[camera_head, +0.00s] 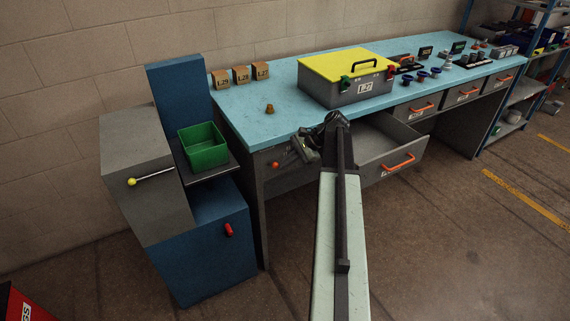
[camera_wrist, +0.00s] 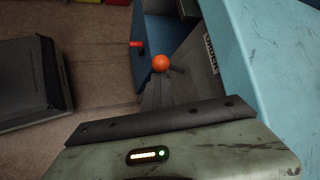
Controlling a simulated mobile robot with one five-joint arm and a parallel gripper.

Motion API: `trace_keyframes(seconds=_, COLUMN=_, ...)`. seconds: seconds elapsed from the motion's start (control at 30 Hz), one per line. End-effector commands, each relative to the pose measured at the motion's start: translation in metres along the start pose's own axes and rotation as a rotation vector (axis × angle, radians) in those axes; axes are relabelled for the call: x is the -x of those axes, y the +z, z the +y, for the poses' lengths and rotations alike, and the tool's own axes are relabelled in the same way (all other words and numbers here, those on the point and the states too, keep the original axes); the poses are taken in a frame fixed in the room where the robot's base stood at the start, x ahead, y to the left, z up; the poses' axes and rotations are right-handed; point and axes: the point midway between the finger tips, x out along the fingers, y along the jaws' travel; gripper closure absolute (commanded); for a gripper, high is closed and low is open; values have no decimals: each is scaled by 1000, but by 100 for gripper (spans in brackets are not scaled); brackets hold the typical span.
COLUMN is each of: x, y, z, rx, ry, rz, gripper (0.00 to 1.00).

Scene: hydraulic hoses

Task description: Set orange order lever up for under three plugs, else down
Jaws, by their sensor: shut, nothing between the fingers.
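The order lever's orange ball (camera_head: 275,165) shows at the left end of the blue-topped bench's front. In the wrist view the orange ball (camera_wrist: 161,63) is beside a panel with an ORDER label (camera_wrist: 211,53). My gripper (camera_head: 296,158) is shut and empty, just right of the ball. In the wrist view its fingers point towards the ball; I cannot tell whether they touch it. Whether the lever is up or down is unclear. Several small blue round pieces (camera_head: 421,76) stand on the bench; I cannot tell whether these are the plugs.
An open drawer (camera_head: 408,160) juts out right of my arm and looks empty where visible. A grey case with a yellow lid (camera_head: 346,62) stands on the bench (camera_head: 240,108). A green bin (camera_head: 203,146) and a grey cabinet with a yellow-knobbed lever (camera_head: 132,181) are left.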

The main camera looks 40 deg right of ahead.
Motion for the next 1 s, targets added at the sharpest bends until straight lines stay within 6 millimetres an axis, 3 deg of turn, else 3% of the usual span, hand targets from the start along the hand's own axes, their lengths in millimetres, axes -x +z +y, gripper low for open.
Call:
trace_keyframes(seconds=0.23, x=17, y=6, z=-9, rx=3, ry=1, rz=-8, gripper=100)
trace_keyframes(seconds=0.6, x=82, y=5, z=-35, rx=8, ry=7, rz=-8, gripper=100)
trace_keyframes(seconds=1.0, x=87, y=1, z=-34, rx=9, ry=8, rz=-7, gripper=100)
